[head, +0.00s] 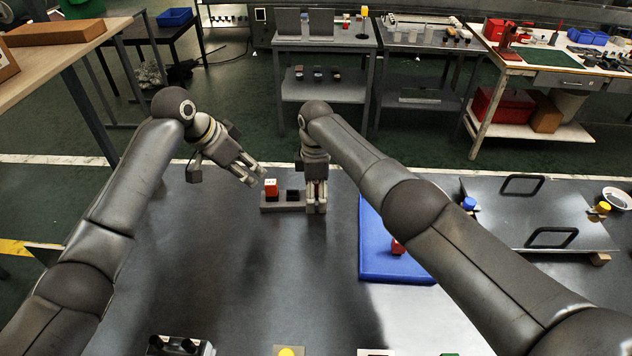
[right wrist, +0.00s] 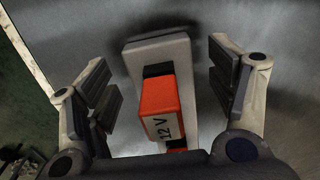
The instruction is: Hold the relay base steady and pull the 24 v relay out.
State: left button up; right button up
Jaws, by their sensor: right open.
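The grey relay base (head: 280,207) lies on the dark table; it also shows in the right wrist view (right wrist: 160,50). An orange relay with a white top (head: 271,188) stands on its left part; its label is too small to read. A dark socket (head: 293,195) beside it looks empty. My right gripper (head: 316,208) points down at the base's right end, open. In the right wrist view an orange relay marked 12 V (right wrist: 163,105) stands on the base between its jaws, apart from both. My left gripper (head: 258,177) is open and empty, above and left of the base.
A blue mat (head: 375,262) lies right of the base, with a red object (head: 398,247) partly hidden by my right arm. A dark panel with two handles (head: 535,212) lies further right. The table left and in front of the base is clear; several small items line the near edge.

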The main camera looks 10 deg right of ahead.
jog(key=shift+f, duration=0.25)
